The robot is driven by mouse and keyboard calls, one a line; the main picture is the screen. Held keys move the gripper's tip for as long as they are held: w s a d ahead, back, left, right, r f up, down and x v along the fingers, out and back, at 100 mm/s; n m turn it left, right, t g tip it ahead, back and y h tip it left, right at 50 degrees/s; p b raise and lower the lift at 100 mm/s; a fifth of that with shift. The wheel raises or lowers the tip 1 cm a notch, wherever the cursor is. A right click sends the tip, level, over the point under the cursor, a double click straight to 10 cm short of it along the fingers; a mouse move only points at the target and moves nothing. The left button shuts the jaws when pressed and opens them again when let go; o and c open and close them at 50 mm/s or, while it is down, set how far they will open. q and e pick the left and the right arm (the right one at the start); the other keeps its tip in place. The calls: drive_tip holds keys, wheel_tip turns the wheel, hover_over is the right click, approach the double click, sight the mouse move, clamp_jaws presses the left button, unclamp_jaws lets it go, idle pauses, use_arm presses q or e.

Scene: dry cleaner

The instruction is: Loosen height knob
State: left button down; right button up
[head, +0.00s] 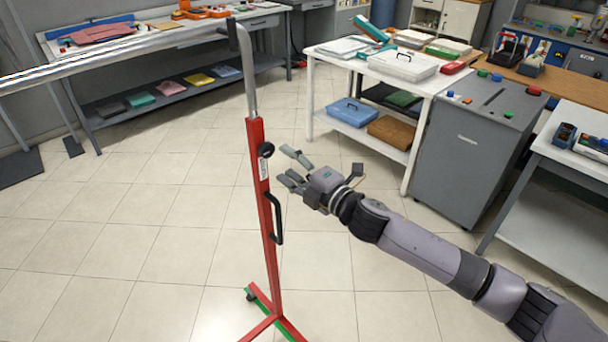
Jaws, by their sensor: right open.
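A red upright post (261,195) with a grey hooked rod (248,75) at its top stands in front of me on the tiled floor. A round black knob (266,149) sits on the upper part of the post, and a black handle (276,218) is lower on it. My right gripper (290,167) comes in from the right. It is open and empty, with its fingers pointing left toward the post, just right of the knob and slightly below it. A small gap shows between fingers and knob. My left gripper is out of view.
The post's red and green base (274,318) with a caster stands on the floor. A white table (427,86) with boxes and a grey cabinet (473,150) are at the right. A long workbench (150,45) is at the back left. The floor left of the post is clear.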

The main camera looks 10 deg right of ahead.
drive_tip(key=v, duration=0.5)
drive_tip(key=shift+s+d, duration=0.1)
drive_tip(key=shift+s, duration=0.05)
